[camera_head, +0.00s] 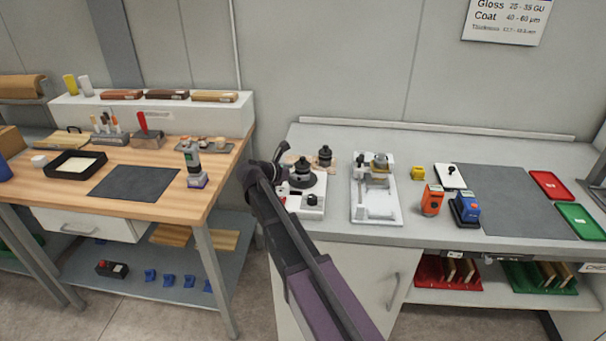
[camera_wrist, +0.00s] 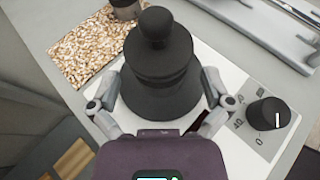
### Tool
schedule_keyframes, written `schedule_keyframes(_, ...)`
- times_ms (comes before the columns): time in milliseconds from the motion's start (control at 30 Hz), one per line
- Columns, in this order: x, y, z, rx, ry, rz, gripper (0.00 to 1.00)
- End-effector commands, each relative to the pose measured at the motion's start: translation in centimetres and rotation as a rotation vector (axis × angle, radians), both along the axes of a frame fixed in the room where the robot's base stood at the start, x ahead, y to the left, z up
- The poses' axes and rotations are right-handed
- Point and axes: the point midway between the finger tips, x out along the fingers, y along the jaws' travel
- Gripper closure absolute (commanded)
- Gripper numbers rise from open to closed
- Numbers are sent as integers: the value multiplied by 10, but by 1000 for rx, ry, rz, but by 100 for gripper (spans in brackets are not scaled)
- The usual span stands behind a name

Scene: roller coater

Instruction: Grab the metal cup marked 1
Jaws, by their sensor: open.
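I cannot make out a metal cup with a readable mark 1 in either view. My gripper (camera_wrist: 160,88) is open, its two fingers on either side of a stepped black piece with a round knob on top (camera_wrist: 157,60). I cannot tell whether the fingers touch it. In the head view, my gripper (camera_head: 276,168) is just left of this black piece (camera_head: 303,173). The piece stands on a white-topped unit with a dial (camera_wrist: 268,115). A smaller dark cylinder (camera_head: 325,156) stands behind it, partly seen in the wrist view (camera_wrist: 125,8).
A speckled tan mat (camera_wrist: 90,45) lies beside the unit. The dark mat (camera_head: 515,200) is clear. A wooden bench (camera_head: 150,205) is left.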

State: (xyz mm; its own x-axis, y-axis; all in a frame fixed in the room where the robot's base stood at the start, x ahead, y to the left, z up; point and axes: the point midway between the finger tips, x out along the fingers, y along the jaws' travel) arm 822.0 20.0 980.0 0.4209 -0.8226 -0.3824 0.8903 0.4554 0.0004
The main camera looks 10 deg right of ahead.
Motion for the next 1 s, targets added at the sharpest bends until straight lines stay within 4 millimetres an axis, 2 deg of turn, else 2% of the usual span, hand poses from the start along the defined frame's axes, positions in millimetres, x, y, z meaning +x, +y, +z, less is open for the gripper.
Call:
schedule_keyframes(233, 9, -18, -9, 0, 1, 0, 0)
schedule_keyframes(800, 10, -21, -9, 0, 1, -2, 0)
schedule_keyframes(867, 9, -20, -9, 0, 1, -2, 15)
schedule_keyframes(1000, 10, -20, -9, 0, 1, -2, 56)
